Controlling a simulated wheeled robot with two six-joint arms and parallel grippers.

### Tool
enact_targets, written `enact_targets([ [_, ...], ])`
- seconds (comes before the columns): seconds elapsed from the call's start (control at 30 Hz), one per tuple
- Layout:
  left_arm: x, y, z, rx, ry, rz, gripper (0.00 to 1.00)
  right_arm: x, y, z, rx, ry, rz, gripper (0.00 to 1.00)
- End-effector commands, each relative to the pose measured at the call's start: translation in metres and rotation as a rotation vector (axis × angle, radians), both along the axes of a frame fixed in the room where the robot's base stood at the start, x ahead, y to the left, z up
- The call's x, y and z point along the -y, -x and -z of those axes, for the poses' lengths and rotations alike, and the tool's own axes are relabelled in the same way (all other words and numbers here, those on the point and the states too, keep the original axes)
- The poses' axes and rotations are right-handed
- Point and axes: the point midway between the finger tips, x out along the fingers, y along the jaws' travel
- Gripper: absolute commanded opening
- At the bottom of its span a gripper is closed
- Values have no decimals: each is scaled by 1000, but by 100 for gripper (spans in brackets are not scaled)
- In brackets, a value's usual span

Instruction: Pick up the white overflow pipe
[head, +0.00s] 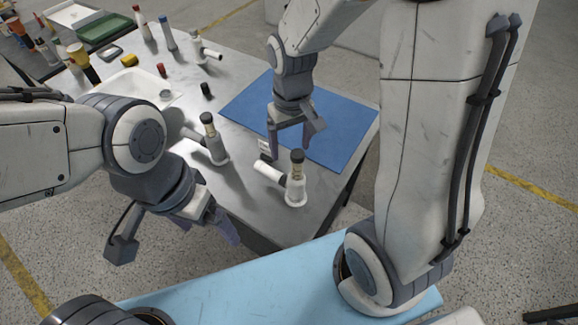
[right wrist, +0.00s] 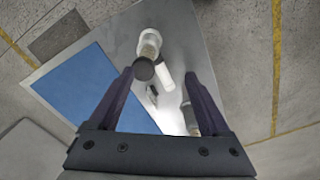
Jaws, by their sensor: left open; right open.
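A white T-shaped pipe fitting (head: 296,190) with a dark cap and a side branch stands upright near the table's front right edge. It also shows in the right wrist view (right wrist: 150,42), beyond and between the fingertips. A similar white fitting (head: 213,149) stands further left, and another (head: 198,48) stands at the back. I cannot tell which is the overflow pipe. My right gripper (head: 291,147) is open and empty, pointing down just behind the front right fitting; it also shows in the right wrist view (right wrist: 158,76). My left gripper (head: 176,246) is open and empty in front of the table.
A blue mat (head: 335,125) covers the table's right side. A white basin (head: 128,88) is at the left, with small dark and red parts and bottles behind. A green tray (head: 103,28) is at the back left. A light-blue surface (head: 230,285) lies in the foreground.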

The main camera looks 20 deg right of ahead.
Motion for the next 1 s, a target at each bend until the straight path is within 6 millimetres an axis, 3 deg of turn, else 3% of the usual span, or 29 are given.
enact_targets([
  [0.03, 0, 0, -6, 0, 0, 0, 98, 11, -6, 1, -6, 4, 32, 82],
  [0.13, 0, 0, -7, 0, 0, 0, 98, 20, -13, 12, -9, 7, 57, 82],
  [0.4, 0, 0, -9, 0, 0, 0, 98, 20, -13, 52, -9, 7, 56, 82],
  [0.63, 0, 0, -14, 0, 0, 0, 98, 21, -13, 67, -9, 7, 56, 82],
  [1.0, 0, 0, -23, 0, 0, -1, 98, 24, -15, 109, -6, 6, 56, 82],
])
